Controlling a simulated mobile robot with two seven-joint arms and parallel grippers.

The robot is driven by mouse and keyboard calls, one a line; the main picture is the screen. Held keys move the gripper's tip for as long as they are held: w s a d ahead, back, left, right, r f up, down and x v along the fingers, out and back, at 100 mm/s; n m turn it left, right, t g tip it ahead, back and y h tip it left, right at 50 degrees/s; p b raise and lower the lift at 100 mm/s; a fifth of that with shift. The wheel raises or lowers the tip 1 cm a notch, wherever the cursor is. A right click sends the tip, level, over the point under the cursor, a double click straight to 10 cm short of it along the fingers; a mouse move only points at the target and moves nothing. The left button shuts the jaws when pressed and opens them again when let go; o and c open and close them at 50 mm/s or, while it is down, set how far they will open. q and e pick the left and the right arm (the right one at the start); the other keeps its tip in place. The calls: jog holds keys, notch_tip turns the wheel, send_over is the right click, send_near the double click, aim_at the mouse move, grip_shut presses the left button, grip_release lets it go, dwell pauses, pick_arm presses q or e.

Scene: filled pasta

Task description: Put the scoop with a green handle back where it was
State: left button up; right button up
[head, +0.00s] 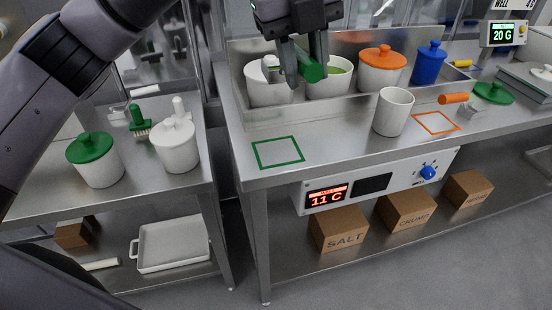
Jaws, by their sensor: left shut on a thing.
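My left gripper (304,72) is at the top middle of the head view, shut on the green handle (312,72) of the scoop. It holds the scoop above the counter, in front of the white pot with green contents (329,88). The scoop's bowl is mostly hidden by the fingers. A green square outline (278,138) is marked on the counter below and to the left, and nothing lies in it. An orange-handled scoop (454,98) lies beside an orange square outline (437,133). My right gripper is not in view.
A white pot (268,95), an orange-lidded pot (381,78) and a blue pot (428,65) stand in the back trough. A white cup (393,112) stands on the counter. A green lid (493,93) lies at the right. A side table holds a green-lidded pot (98,165).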

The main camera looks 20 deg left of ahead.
pick_arm(q)
jog(key=s+a+x, duration=0.1)
jog(key=x, duration=0.8)
jog(key=s+a+x, duration=0.1)
jog(key=a+x, duration=0.1)
jog(key=x, duration=0.7)
jog(key=shift+s+f+b, duration=0.2)
jog(key=shift+f+b, duration=0.2)
jog(key=shift+f, duration=0.3)
jog(key=shift+d, duration=0.1)
jog(key=o, duration=1.1)
jog(key=shift+f, duration=0.15)
jog(key=shift+c, duration=0.2)
jog(key=v, duration=1.2)
